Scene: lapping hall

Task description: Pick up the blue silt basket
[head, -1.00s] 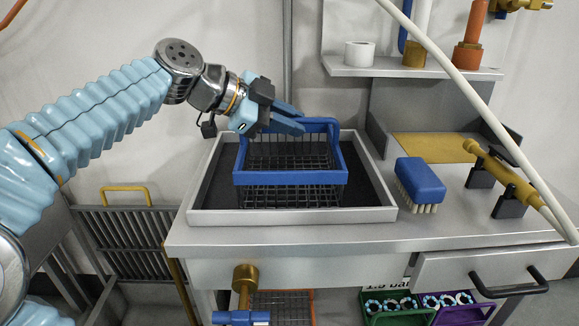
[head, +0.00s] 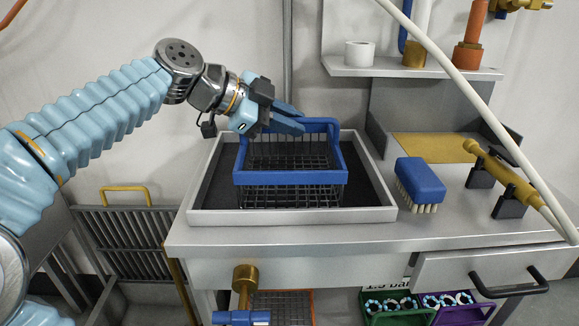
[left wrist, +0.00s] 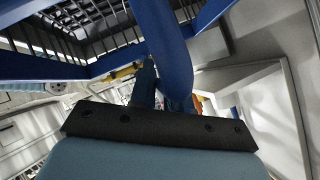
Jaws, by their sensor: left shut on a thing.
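The blue silt basket (head: 292,177) has a blue rim and dark wire mesh sides. In the head view it is upright within the light-rimmed tray (head: 290,216); I cannot tell whether its bottom touches the tray floor. My left gripper (head: 297,122) is at the basket's back upper edge, shut on the raised blue bar there. In the left wrist view the blue bar (left wrist: 160,45) runs down between the fingers, and the mesh (left wrist: 75,40) shows at the upper left. The fingers partly hide the bar in the head view. My right gripper is in neither view.
A blue brush (head: 420,180) with pale bristles lies right of the tray. A brass fitting (head: 505,178) on dark supports stands farther right, with a pale hose (head: 470,95) crossing in front. A shelf (head: 410,70) is above. Green and purple crates (head: 395,312) are below.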

